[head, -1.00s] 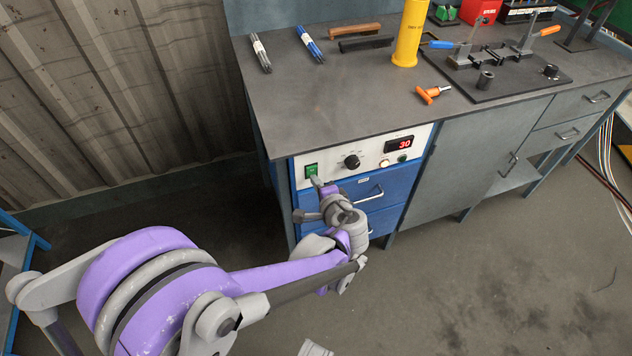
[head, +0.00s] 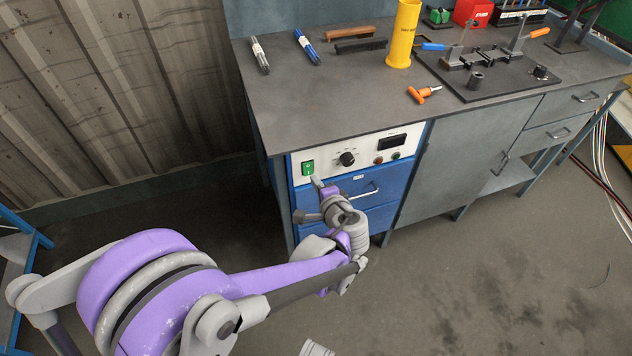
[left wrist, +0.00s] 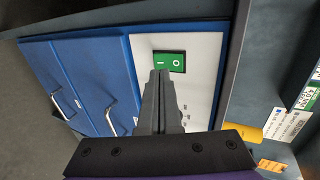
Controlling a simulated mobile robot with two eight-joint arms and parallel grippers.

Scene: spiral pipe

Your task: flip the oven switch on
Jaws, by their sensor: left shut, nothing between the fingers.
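The oven switch (head: 308,167) is a green rocker at the left end of the white control panel (head: 325,161). It also shows in the left wrist view (left wrist: 176,61), just beyond the fingertips. The panel's display (head: 391,142) is dark, with a black knob (head: 347,159) to its left. My left gripper (head: 315,181) is shut and empty, its tips just below and right of the switch in the head view. In the left wrist view the fingertips (left wrist: 160,74) overlap the switch's lower left edge; I cannot tell whether they touch it. My right gripper is not in view.
Blue drawers (head: 363,189) with handles lie below the panel. The grey worktop (head: 340,95) juts out above it and holds markers, a yellow cylinder (head: 404,35) and an orange-handled tool (head: 424,94). A corrugated wall (head: 120,90) stands at left. The floor at right is mostly clear.

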